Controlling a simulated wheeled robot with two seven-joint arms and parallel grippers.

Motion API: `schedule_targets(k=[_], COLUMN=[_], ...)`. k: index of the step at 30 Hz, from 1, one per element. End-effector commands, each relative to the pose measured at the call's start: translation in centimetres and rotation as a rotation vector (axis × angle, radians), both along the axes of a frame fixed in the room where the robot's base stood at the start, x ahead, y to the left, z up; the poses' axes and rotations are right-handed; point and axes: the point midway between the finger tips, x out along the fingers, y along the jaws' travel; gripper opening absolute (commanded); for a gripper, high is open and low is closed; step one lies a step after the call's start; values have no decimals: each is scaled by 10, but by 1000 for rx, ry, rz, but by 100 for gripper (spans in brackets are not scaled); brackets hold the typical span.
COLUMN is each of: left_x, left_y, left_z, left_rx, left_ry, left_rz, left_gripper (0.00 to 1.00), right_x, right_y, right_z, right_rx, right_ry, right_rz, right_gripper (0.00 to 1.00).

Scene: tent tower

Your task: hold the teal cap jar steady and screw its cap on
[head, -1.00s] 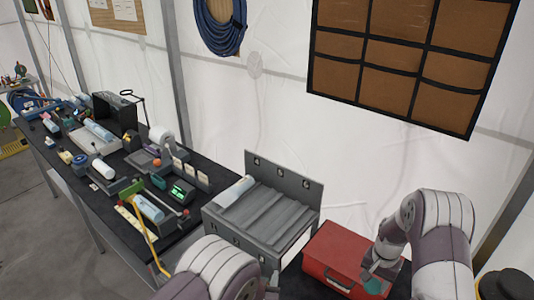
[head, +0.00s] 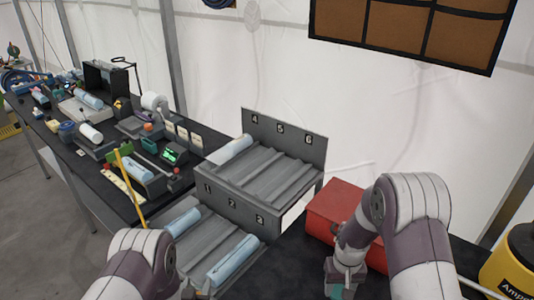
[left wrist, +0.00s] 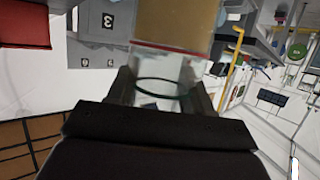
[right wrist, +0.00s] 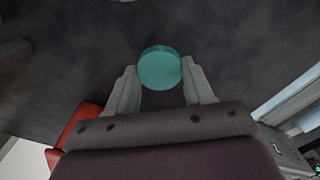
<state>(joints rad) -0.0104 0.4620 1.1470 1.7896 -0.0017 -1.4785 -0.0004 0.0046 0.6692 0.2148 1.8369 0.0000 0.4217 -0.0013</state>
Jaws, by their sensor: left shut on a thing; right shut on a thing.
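The teal cap (right wrist: 160,68) is held between the fingertips of my right gripper (right wrist: 161,84); it also shows in the head view (head: 335,291), below that gripper. My left gripper (left wrist: 162,95) is shut on the jar (left wrist: 172,68), which has clear walls, a tan upper part in the left wrist view and a thin dark green ring between the fingers. Part of the jar runs out of that view. In the head view my left gripper and the jar are out of sight at the bottom edge. Cap and jar are apart.
A grey stepped rack (head: 262,172) with numbered slots holds several pale blue cylinders. A red box (head: 333,207) stands behind my right arm. A long dark bench (head: 105,190) with many tools runs along the left. A yellow container (head: 515,262) stands at the right edge.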

Motion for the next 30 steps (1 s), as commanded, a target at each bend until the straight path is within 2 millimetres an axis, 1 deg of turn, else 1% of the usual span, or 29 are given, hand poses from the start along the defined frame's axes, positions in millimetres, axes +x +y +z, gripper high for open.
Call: schedule_targets(k=[1,4,16,19,20,23,30], left_x=[0,0,0,0,0,-3,-10], left_y=[3,5,4,0,-3,-21,-88], left_z=[-4,-3,-2,-2,-2,-2,-1], left_rx=[0,0,0,1,1,-1,-1], left_ry=[-1,-1,0,0,0,0,-3], left_rz=[9,14,12,-7,-22,-108,-425], left_gripper=[0,0,0,0,0,0,0], right_x=[0,1,1,1,1,1,1], right_y=[1,2,2,2,2,2,2], right_z=[-4,-3,-2,-2,-2,-2,-2], right_rx=[0,0,0,0,0,0,0], right_ry=[-1,-1,-1,-1,-1,-1,-1], right_rz=[3,5,4,3,3,3,3], right_gripper=[24,24,24,24,24,24,24])
